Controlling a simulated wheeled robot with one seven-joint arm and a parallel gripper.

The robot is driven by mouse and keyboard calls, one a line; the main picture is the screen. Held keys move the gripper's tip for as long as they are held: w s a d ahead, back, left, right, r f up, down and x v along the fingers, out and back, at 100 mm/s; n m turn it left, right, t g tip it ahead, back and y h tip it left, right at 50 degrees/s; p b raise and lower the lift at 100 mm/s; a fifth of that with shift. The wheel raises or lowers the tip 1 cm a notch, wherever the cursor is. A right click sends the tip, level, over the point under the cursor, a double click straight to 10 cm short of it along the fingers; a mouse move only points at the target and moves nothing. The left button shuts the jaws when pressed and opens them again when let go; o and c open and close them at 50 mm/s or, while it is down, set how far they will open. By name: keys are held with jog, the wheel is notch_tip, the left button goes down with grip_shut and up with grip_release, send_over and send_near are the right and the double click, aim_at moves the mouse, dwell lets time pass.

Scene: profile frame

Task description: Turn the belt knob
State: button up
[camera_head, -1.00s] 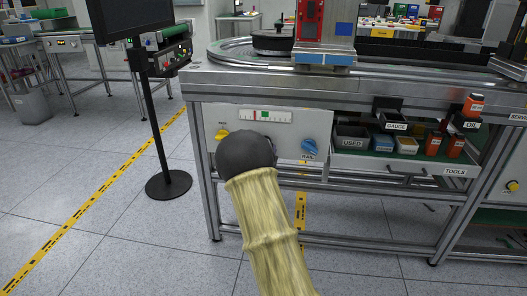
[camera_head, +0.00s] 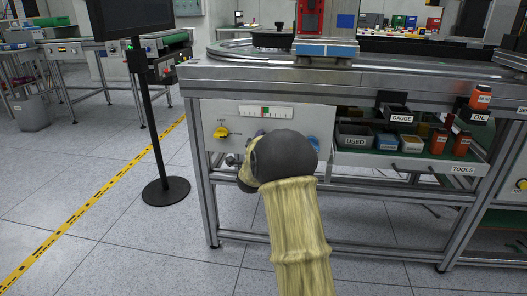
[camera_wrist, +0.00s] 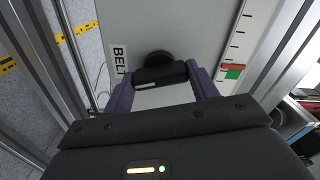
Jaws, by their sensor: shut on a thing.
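The belt knob (camera_wrist: 166,74) is black with a bar-shaped grip on a round base, beside the "BELT" label in the wrist view. My gripper (camera_wrist: 160,80) is shut on it, one purple finger at each end of the bar. In the head view, my dark wrist and pale arm cover most of the knob's area on the front panel (camera_head: 212,113). A gauge (camera_head: 266,112) with red and green marks sits above; its scale also shows in the wrist view (camera_wrist: 233,71).
A yellow knob (camera_head: 221,132) is left of my arm, and a blue knob (camera_head: 314,142) is mostly hidden behind it. Labelled bins and the tools drawer (camera_head: 390,160) are on the right. A monitor stand (camera_head: 165,190) stands left.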

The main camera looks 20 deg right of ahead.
jog(key=shift+d+f+m+b, duration=0.1)
jog(key=shift+f+m+b, duration=0.1)
jog(key=shift+m+b, duration=1.15)
jog(key=shift+s+m+p, duration=0.1)
jog(key=shift+m+p, duration=0.2)
jog(key=shift+m, duration=0.05)
jog(key=o, duration=1)
jog(key=shift+r, duration=0.15)
jog(key=p+v, duration=0.5)
jog(key=v, duration=1.2)
